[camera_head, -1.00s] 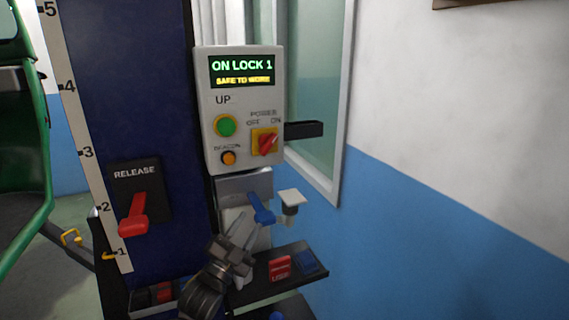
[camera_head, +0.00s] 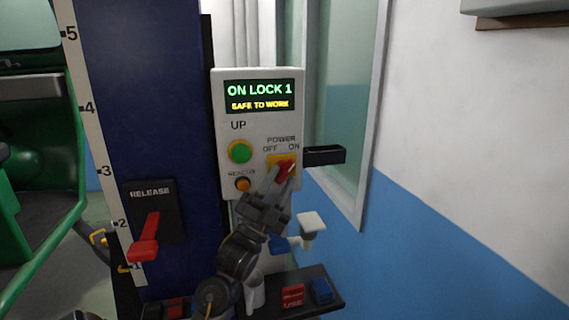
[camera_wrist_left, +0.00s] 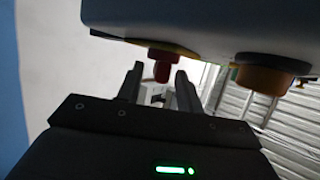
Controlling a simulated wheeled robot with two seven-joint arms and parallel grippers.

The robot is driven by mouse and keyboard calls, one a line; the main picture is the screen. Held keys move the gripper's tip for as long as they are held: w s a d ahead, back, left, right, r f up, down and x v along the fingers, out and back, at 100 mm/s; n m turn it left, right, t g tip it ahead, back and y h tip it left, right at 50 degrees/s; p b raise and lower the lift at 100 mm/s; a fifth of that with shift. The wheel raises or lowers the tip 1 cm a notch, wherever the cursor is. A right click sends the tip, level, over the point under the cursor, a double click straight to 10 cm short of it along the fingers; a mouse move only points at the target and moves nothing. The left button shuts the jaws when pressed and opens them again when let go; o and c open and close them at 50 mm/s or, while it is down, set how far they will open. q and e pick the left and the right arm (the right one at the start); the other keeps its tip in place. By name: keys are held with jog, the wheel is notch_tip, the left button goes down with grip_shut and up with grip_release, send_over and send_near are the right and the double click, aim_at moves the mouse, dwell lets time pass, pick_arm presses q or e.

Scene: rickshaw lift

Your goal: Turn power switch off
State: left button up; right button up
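The power switch (camera_head: 285,168) is a red knob on a yellow plate, low on the right of the grey control box (camera_head: 231,125). My left gripper (camera_head: 284,178) is at the switch and partly covers it in the head view. In the left wrist view the red knob (camera_wrist_left: 162,68) shows between the tips of the two spread fingers (camera_wrist_left: 158,78). The left gripper is open, and I cannot tell whether a finger touches the knob. The knob's exact turn is partly hidden. The box's display (camera_head: 260,97) reads "ON LOCK 1" and "SAFE TO WORK". My right gripper is not in view.
A green UP button (camera_head: 240,151) and an orange beacon button (camera_head: 243,184) sit left of the switch. A black bracket (camera_head: 325,155) juts out at the box's right. A red release lever (camera_head: 146,237) is on the blue column. A shelf (camera_head: 330,291) holds small boxes below.

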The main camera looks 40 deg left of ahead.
pick_arm(q)
jog(key=shift+w+r, duration=0.4)
jog(key=shift+r, duration=0.25)
jog(key=shift+w+r+p, duration=0.3)
jog(key=shift+w+p, duration=0.1)
jog(key=shift+w, duration=0.25)
jog(key=shift+s, duration=0.1)
grip_shut()
